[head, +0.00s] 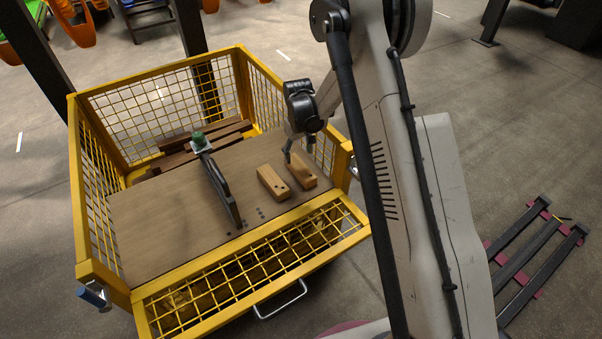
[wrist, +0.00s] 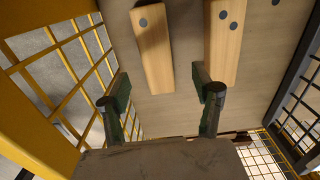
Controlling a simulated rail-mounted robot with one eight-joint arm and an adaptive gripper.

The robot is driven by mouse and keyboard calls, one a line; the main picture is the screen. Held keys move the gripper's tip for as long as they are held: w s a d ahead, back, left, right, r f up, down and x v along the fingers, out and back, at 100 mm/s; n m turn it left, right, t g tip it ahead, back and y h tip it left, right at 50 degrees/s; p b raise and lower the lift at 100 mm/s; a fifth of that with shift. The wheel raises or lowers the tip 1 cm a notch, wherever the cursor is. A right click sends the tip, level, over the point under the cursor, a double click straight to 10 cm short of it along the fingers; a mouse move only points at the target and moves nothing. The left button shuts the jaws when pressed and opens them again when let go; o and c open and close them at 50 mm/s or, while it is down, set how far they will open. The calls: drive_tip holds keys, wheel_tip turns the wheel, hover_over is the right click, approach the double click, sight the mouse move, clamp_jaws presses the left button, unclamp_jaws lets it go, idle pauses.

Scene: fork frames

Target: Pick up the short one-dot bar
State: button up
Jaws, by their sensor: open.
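The short one-dot bar (wrist: 152,58) is a pale wooden block with one dark dot near one end. It lies flat on the brown board, and in the head view it is the right-hand bar (head: 302,175). My gripper (wrist: 160,80) is open and empty, its fingers spread to either side of the bar's undotted end in the wrist picture. I cannot tell its height above the bar. In the head view my gripper (head: 289,156) is at the bar's far end, with its fingers partly hidden.
A second wooden bar with two dots (wrist: 227,45) lies close beside it, left of it in the head view (head: 270,182). A dark upright plate (head: 222,190) stands further left on the board (head: 150,220). Yellow mesh cage walls (head: 155,95) surround the board, one close to the one-dot bar.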

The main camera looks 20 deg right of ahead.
sight(300, 167)
wheel_tip(300, 167, down, 4)
drive_tip(key=shift+r+b, duration=0.25)
drive_tip(key=shift+b, duration=0.1)
drive_tip(key=shift+d+f+b, duration=0.2)
drive_tip(key=shift+f+b, duration=0.45)
drive_tip(key=shift+f, duration=0.65)
drive_tip(key=shift+d+f+b, duration=0.15)
drive_tip(key=shift+f+b, duration=0.5)
drive_tip(key=shift+f, duration=0.6)
drive_tip(key=shift+c, duration=0.5)
drive_tip(key=c, duration=1.2)
drive_tip(key=shift+r, duration=0.15)
drive_tip(key=shift+c, duration=0.2)
